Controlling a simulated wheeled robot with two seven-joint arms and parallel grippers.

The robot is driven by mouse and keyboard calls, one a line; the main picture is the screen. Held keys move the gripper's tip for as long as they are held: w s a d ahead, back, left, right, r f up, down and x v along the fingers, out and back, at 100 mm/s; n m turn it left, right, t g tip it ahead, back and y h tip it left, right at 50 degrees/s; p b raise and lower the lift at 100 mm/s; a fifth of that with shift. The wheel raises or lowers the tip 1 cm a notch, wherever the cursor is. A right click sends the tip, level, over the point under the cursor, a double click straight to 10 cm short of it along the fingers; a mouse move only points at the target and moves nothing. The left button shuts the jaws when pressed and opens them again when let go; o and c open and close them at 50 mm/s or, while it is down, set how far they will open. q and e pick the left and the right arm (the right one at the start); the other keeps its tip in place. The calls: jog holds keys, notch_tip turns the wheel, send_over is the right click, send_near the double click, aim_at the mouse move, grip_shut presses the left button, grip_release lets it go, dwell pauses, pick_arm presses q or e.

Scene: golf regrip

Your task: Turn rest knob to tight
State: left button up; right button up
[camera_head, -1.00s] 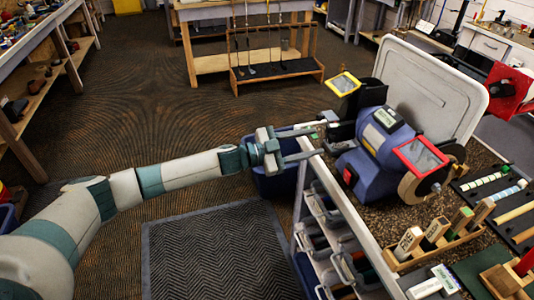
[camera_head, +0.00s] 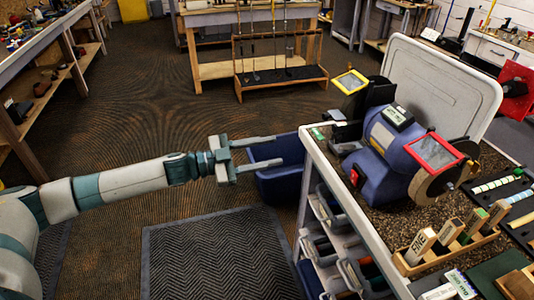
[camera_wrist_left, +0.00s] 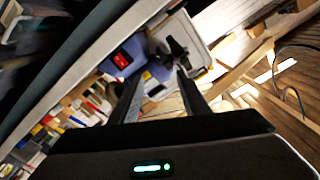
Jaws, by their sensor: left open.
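The blue bench grinder (camera_head: 385,165) stands on the workbench at the right of the head view. I cannot clearly pick out the rest knob there. In the left wrist view, a dark lobed part (camera_wrist_left: 177,48) shows beyond the fingers and may be the knob; its tight or loose state cannot be read. My left gripper (camera_head: 278,150) is open and empty, left of the bench edge and apart from the grinder. My right gripper is not in view.
A blue bin (camera_head: 274,184) stands below and behind my left gripper, beside the workbench. A large grey panel (camera_head: 440,88) stands behind the grinder. Wooden blocks (camera_head: 421,243) stand on the bench at the front right.

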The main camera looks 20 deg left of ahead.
pick_arm(q)
jog(key=shift+f, duration=0.1)
jog(key=shift+c, duration=0.2)
